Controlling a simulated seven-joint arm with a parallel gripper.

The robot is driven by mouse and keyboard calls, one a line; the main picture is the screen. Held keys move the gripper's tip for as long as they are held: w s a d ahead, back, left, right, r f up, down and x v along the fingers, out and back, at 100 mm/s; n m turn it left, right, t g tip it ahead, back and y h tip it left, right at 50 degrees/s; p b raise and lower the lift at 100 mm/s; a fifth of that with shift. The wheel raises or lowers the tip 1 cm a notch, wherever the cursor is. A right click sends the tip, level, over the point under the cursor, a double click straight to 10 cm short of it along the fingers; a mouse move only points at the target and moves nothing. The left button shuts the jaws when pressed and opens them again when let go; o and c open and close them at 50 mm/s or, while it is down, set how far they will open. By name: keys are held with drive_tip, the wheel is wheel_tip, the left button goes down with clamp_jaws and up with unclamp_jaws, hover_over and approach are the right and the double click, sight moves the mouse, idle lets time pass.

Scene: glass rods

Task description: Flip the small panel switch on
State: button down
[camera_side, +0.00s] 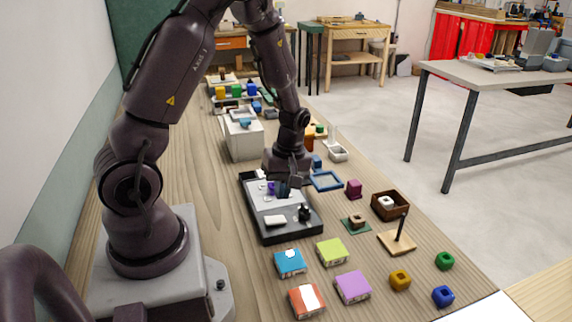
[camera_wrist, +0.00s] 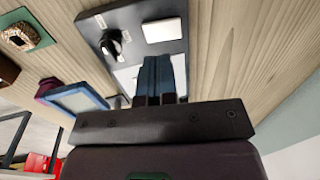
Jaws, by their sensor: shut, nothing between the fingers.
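The dark-framed panel with a grey face (camera_side: 262,208) lies on the wooden bench below my gripper (camera_side: 283,192). A black knob (camera_side: 304,212) and a flat white rocker or button (camera_side: 275,221) are at its near end. Small purple and white parts (camera_side: 262,174) show at its far end, partly behind my gripper. In the wrist view my blue fingers (camera_wrist: 160,62) are together and empty, over the panel (camera_wrist: 137,16). The knob (camera_wrist: 112,42) and white button (camera_wrist: 164,30) lie beyond them. I cannot make out the small switch; my fingers or gripper body may hide it.
A white box (camera_side: 243,138) stands behind the panel. A blue frame (camera_side: 326,181), a magenta cube (camera_side: 354,188) and a brown box (camera_side: 388,205) lie to the right. Several coloured tiles, such as a blue one (camera_side: 290,263), lie in front. Bare bench is left of the panel.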

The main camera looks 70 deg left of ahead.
wheel_tip(320, 180, up, 8)
hover_over(270, 220)
drive_tip(key=w, duration=0.4)
drive_tip(key=shift+w+d+f, duration=0.1)
drive_tip(key=shift+f, duration=0.05)
drive_tip(key=shift+s, duration=0.8)
drive_tip(key=f, duration=0.4)
drive_tip(key=s+f, duration=0.1)
drive_tip(key=f, duration=0.4)
drive_tip(key=s+f, duration=0.1)
drive_tip(key=f, duration=0.3)
drive_tip(key=shift+s+f, duration=0.1)
drive_tip(key=shift+f, duration=0.3)
